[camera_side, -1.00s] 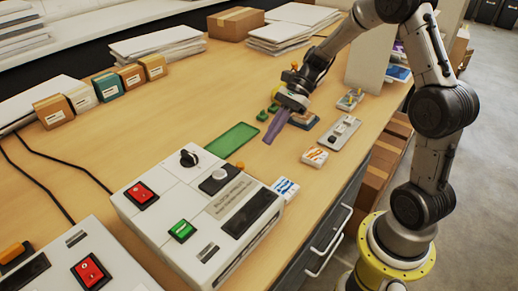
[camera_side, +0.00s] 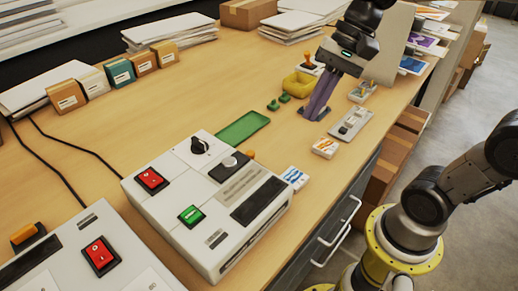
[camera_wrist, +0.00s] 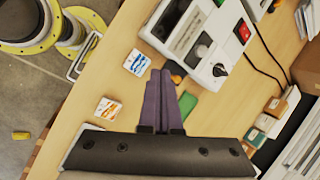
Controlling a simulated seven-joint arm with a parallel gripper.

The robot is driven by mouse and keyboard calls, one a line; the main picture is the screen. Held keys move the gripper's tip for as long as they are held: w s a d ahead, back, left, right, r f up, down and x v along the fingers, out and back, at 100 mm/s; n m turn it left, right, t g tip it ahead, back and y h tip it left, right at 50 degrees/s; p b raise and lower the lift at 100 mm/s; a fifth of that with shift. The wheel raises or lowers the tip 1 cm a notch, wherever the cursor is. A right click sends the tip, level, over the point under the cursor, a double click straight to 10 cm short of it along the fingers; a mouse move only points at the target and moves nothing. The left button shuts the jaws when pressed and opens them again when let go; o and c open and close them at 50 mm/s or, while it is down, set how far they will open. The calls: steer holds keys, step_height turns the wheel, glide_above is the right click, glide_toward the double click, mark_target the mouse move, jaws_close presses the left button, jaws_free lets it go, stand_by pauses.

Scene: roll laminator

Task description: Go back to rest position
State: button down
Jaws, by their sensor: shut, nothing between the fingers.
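My gripper (camera_side: 318,108) has purple fingers that are shut with nothing between them. In the wrist view the shut fingers (camera_wrist: 161,85) reach up the middle of the picture.
A green tray (camera_side: 243,128) lies behind the laminator. A yellow tray (camera_side: 297,84), small green pieces (camera_side: 278,103), a grey plate (camera_side: 350,126) and small card packs (camera_side: 325,147) lie near my gripper. A second machine (camera_side: 75,260) stands at the front left. Small boxes (camera_side: 120,73) line the back.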

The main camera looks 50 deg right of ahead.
steer(key=s+d+f+n+t+h, duration=0.3)
steer(key=s+d+n+h, duration=0.1)
steer(key=s+n, duration=0.5)
steer(key=shift+d+f+n+t+h, duration=0.15)
steer(key=shift+f+n+t+h, duration=0.15)
steer(key=shift+n, duration=0.9)
